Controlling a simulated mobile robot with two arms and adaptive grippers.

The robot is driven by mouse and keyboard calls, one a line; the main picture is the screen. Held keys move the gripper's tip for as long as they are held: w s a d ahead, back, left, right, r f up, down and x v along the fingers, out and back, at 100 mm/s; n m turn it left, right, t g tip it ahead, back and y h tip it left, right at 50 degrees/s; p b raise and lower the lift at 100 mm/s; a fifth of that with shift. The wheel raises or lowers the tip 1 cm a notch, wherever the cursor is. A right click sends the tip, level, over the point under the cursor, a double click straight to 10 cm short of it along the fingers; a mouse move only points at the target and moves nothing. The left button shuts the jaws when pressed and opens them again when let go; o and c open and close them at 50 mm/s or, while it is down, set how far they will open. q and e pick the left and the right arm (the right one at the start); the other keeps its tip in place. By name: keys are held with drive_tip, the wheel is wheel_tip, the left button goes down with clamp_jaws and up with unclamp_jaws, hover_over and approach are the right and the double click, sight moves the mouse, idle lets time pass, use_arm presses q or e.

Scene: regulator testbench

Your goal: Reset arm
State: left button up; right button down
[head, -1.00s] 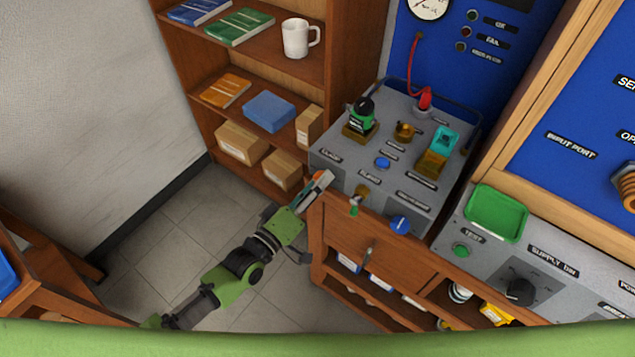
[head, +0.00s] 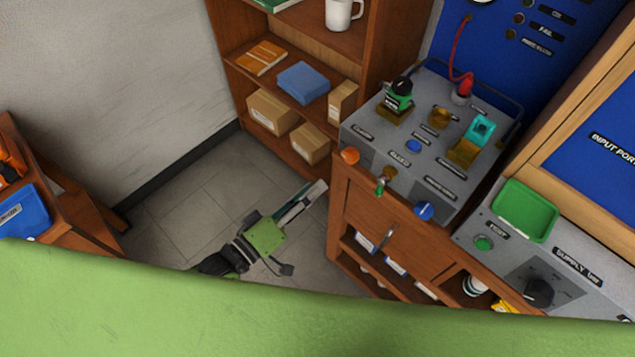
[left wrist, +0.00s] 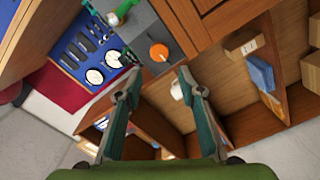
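My left gripper (head: 312,193) is over the floor in front of the testbench, to the left of the wooden cabinet. In the left wrist view its two fingers (left wrist: 157,76) are spread apart with nothing between them. An orange knob (head: 349,155) sits on the front of the grey test box (head: 372,138). It also shows in the left wrist view (left wrist: 159,52), beyond the fingertips and apart from them. My right gripper is in neither view.
The wooden cabinet (head: 345,205) with a drawer stands right of the gripper. A shelf with boxes (head: 272,111) is behind. A green tray (head: 525,210) lies on the bench at right. A side table with a blue bin (head: 22,212) is at left. The floor between is clear.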

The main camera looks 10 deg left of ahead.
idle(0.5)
use_arm(q)
drive_tip(key=s+a+f+m+g+y, duration=0.15)
drive_tip(key=a+f, duration=0.25)
drive_tip(key=f, duration=0.6)
drive_tip(key=s+a+f+m+g+y+b, duration=0.1)
drive_tip(key=s+a+f+g+y, duration=0.2)
drive_tip(key=f, duration=0.7)
drive_tip(key=s+a+f+m+g+y, duration=0.1)
drive_tip(key=a+f+y, duration=0.3)
drive_tip(key=f, duration=0.7)
drive_tip(key=s+a+f+m+g, duration=0.1)
drive_tip(key=s+f, duration=0.4)
drive_tip(key=s, duration=0.5)
drive_tip(key=s+a+f+m+g+y, duration=0.1)
drive_tip(key=s+f+g, duration=0.3)
drive_tip(key=s, duration=0.6)
drive_tip(key=s+a+f+m+g+y, duration=0.1)
drive_tip(key=s+a+f+g, duration=0.2)
drive_tip(key=s+f, duration=0.5)
drive_tip(key=shift+s+a+f+b, duration=0.15)
drive_tip(key=shift+s+b, duration=0.2)
drive_tip(key=shift+s, duration=0.65)
drive_tip(key=shift+w, duration=0.1)
